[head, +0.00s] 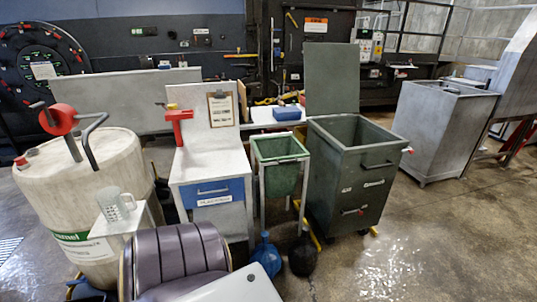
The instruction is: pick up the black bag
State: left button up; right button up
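The black bag (303,256) is a small, dark, rounded shape with a narrow top. It sits on the floor in front of the green wheeled bin (345,190), low in the middle of the head view. A blue bag (266,256) of similar size stands just left of it. Neither of my grippers is in view, so I cannot see their state.
A green bin in a metal frame (281,165) stands behind the bags. A white cabinet with a blue drawer (215,192) is to its left. A ribbed dark seat (175,255) and a cream drum (75,195) fill the left. Floor (400,250) at right is clear.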

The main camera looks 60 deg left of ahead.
aim_at(303, 256)
jog(key=u, duration=1.8)
